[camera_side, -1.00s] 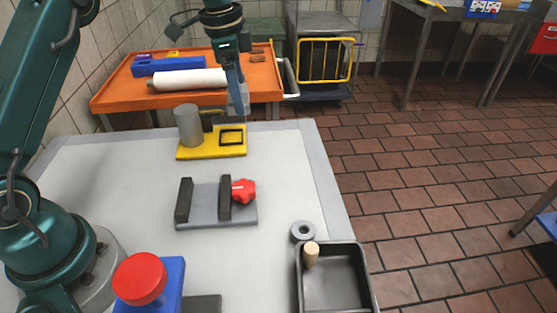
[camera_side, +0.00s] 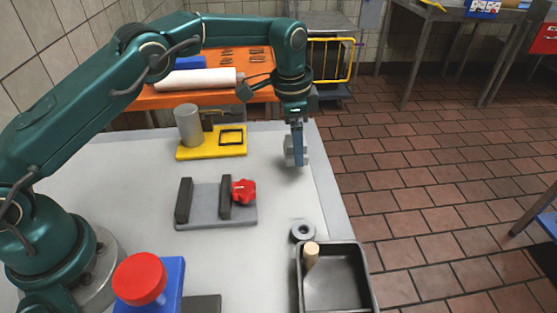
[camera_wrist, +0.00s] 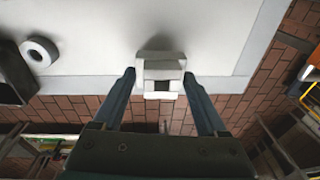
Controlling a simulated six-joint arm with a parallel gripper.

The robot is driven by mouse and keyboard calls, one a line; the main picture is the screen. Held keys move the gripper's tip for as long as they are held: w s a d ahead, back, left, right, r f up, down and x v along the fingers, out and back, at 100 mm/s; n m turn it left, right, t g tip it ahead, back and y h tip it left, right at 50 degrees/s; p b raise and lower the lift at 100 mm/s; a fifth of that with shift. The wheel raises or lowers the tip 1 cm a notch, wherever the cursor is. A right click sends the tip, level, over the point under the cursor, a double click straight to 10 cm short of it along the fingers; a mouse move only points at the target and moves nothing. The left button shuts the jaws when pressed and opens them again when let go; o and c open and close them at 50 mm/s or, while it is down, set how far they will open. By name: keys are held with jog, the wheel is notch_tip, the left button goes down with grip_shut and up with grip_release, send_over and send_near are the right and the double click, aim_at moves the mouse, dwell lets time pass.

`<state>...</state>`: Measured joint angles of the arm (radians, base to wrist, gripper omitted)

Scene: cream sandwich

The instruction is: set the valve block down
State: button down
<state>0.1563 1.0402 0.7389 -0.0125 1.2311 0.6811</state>
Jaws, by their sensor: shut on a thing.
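The valve block (camera_side: 289,151) is a small light grey block in my gripper (camera_side: 298,159), near the right edge of the white table (camera_side: 118,180). In the wrist view the block (camera_wrist: 162,67) sits between the two blue fingers of my gripper (camera_wrist: 159,76), with a dark recess on its near face. My gripper is shut on it. A soft shadow lies on the table beside the block; whether its underside touches the table I cannot tell. In the side view the fingers partly hide the block.
A yellow plate (camera_side: 193,155) with a grey cylinder (camera_side: 188,125) stands left of my gripper. Nearer are a grey vise (camera_side: 200,214) with a red knob (camera_side: 243,191), a grey ring (camera_side: 303,231) and a black tray (camera_side: 340,305) holding a wooden peg (camera_side: 310,256). The table around my gripper is bare.

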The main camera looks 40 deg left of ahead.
jog(key=shift+f, duration=1.4)
jog(key=shift+f, duration=0.15)
grip_release()
